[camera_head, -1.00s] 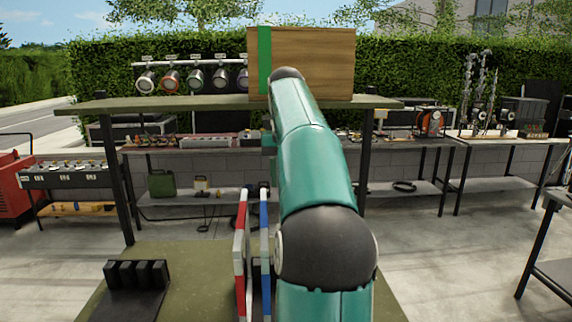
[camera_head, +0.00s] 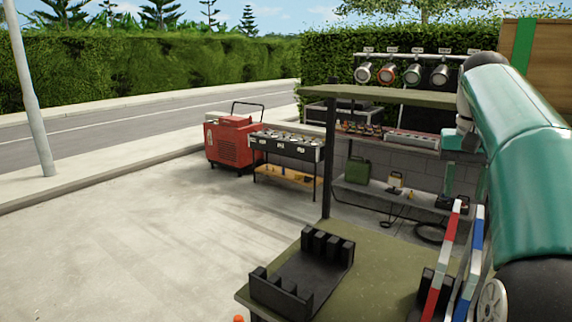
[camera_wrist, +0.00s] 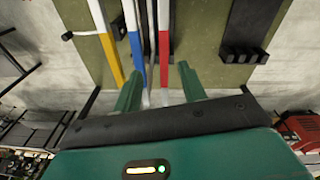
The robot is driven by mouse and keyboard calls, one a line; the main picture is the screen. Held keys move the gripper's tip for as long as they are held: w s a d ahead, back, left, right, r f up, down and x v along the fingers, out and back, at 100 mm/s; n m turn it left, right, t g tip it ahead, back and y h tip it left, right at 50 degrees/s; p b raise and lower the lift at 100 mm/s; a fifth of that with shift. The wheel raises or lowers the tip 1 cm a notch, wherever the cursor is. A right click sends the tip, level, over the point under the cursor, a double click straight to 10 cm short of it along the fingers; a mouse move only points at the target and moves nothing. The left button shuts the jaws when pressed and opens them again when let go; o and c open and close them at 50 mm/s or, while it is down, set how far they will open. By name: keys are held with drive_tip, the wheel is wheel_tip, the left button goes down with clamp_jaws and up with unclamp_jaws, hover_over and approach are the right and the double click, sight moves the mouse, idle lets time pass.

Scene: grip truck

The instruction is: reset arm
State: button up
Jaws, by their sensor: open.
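My gripper (camera_wrist: 160,84) is open, with its two green fingers spread apart in the wrist view. Striped bars lie beyond the fingertips: a red-and-white bar (camera_wrist: 163,45), a blue-and-white bar (camera_wrist: 132,30) and a yellow-and-white bar (camera_wrist: 106,45). Nothing is clearly held between the fingers. In the head view my green arm fills the right side, and the gripper's fingers cannot be made out. The red-and-white bar (camera_head: 441,265) and blue-and-white bar (camera_head: 470,262) stand tilted beside my arm there.
An olive workbench (camera_head: 365,265) carries a black slotted holder (camera_head: 300,275). A red machine (camera_head: 230,143) and a tool table (camera_head: 285,148) stand behind. Open pavement (camera_head: 120,235) lies to the left.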

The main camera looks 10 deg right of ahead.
drive_tip(key=a+f+n+t, duration=0.1)
drive_tip(key=a+f+n, duration=0.25)
drive_tip(key=a, duration=0.95)
drive_tip(key=s+a+f+n+t, duration=0.2)
drive_tip(key=s+a+f, duration=0.4)
drive_tip(key=a+f, duration=0.3)
drive_tip(key=s+a+f+n+t+y, duration=0.1)
drive_tip(key=s+a+f+n+t, duration=0.1)
drive_tip(key=s+a+f, duration=0.4)
wheel_tip(320, 180, down, 3)
drive_tip(key=a, duration=0.2)
drive_tip(key=shift+a, duration=0.35)
drive_tip(key=shift+s, duration=0.1)
drive_tip(key=shift+c, duration=0.6)
drive_tip(key=shift+d, duration=0.2)
